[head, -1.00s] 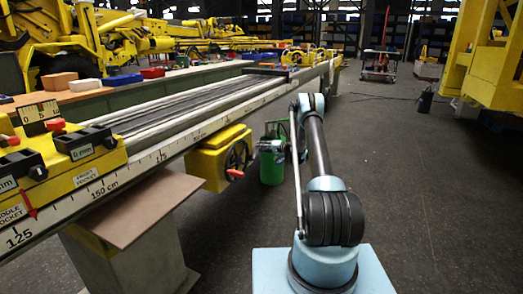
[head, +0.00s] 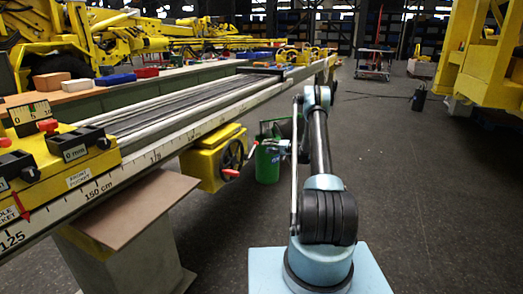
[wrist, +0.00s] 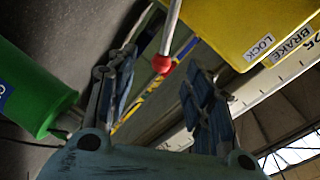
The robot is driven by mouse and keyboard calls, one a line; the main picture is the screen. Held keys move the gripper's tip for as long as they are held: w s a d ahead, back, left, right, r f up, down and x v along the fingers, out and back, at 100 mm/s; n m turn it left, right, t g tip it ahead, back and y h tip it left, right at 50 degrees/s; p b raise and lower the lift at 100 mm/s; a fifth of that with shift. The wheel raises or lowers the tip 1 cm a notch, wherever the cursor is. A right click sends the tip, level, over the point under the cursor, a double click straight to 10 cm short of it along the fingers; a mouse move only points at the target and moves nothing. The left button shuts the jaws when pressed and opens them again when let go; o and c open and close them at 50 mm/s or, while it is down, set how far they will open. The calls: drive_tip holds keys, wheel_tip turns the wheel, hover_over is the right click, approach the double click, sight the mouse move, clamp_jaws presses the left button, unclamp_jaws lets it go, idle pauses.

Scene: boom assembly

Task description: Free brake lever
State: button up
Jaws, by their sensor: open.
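The brake lever shows in the wrist view as a metal rod with a red ball end (wrist: 162,63). It hangs beside the yellow box (wrist: 255,28) labelled LOCK and BRAKE. My gripper (wrist: 158,88) is open, with one finger on each side of the red ball in the picture. I cannot tell how deep the ball lies between the fingers, and no contact is clear. In the head view my gripper (head: 278,147) is small and partly hidden by my arm, to the right of the yellow box (head: 212,162) under the rail.
A green canister (head: 267,163) stands beyond my gripper; a green cylinder (wrist: 32,88) is at left in the wrist view. A handwheel (head: 233,154) sits on the box's side. The long scaled rail (head: 150,157) runs along the left.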

drive_tip(key=shift+v, duration=1.9)
drive_tip(key=s+a+r+g+h, duration=0.1)
drive_tip(key=s+a+r+h, duration=0.1)
drive_tip(key=s+r, duration=0.55)
drive_tip(key=s+a+r+g+h, duration=0.15)
drive_tip(key=s+r, duration=0.25)
drive_tip(key=r, duration=0.6)
drive_tip(key=s+r+g+h, duration=0.1)
drive_tip(key=s+r, duration=0.2)
drive_tip(key=s, duration=0.4)
drive_tip(key=s+a+r+n+h, duration=0.1)
drive_tip(key=s+r, duration=0.2)
drive_tip(key=s, duration=0.3)
drive_tip(key=s+r+g+h, duration=0.1)
drive_tip(key=s+r, duration=0.3)
drive_tip(key=s, duration=0.3)
drive_tip(key=s+d+f+h, duration=0.1)
drive_tip(key=s+d+h, duration=0.15)
drive_tip(key=s, duration=2.05)
drive_tip(key=s+d+f+g+h, duration=0.1)
drive_tip(key=s+d+f+h, duration=0.1)
drive_tip(key=s, duration=0.7)
drive_tip(key=s+d+f+h, duration=0.2)
drive_tip(key=s+d+f, duration=0.2)
drive_tip(key=s+f, duration=0.3)
drive_tip(key=shift+s+f+n+g+h, duration=0.3)
drive_tip(key=shift+s+g, duration=0.05)
drive_tip(key=shift+s, duration=0.85)
